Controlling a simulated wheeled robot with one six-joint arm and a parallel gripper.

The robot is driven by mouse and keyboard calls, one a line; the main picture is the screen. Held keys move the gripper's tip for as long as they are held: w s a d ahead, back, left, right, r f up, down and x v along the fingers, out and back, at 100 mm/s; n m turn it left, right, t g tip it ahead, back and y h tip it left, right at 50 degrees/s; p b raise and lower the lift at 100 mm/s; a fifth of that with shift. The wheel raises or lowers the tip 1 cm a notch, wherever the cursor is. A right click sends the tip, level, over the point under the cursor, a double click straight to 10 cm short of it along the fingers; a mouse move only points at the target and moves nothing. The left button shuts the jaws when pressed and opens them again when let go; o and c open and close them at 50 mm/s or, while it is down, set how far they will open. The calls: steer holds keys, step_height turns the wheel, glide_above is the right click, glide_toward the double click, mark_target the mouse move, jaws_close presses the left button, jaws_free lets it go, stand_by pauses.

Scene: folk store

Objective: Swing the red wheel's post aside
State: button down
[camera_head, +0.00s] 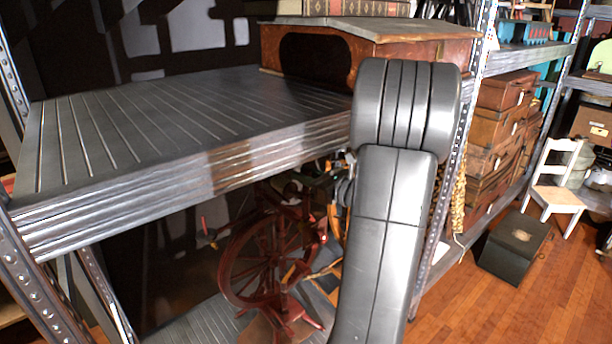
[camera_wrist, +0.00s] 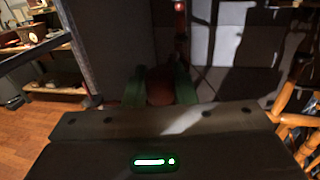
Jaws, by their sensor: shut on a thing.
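The red spinning wheel (camera_head: 262,262) stands on the lower shelf in the head view, with its spoked rim and red legs showing under the upper shelf. Its right side is partly hidden by my arm. In the wrist view, my gripper (camera_wrist: 160,78) has its two green fingers on either side of a dark red piece (camera_wrist: 159,92), and is shut on it. This piece looks like part of the wheel's post, but the view is dark and its full shape does not show. My fingers cannot be made out in the head view.
The upper shelf board (camera_head: 130,130) runs just above the wheel. A metal upright (camera_head: 455,170) stands right of my arm. An orange wooden frame (camera_wrist: 285,120) is close on the right in the wrist view. Wooden floor (camera_head: 510,305) lies open at right.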

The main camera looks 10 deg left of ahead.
steer(key=w+d+f+m+t+p, duration=0.1)
steer(key=w+d+f+m+p, duration=0.2)
steer(key=w+d+f+m, duration=0.2)
steer(key=w+d+f+m+t+p, duration=0.2)
steer(key=w+d+f+m, duration=0.3)
steer(key=m, duration=0.6)
steer(key=shift+w+f+m+y+p, duration=0.35)
steer(key=shift+w+f+p, duration=0.25)
steer(key=shift+w+f, duration=0.7)
steer(key=c, duration=1.2)
jaws_free()
steer(key=shift+c, duration=0.2)
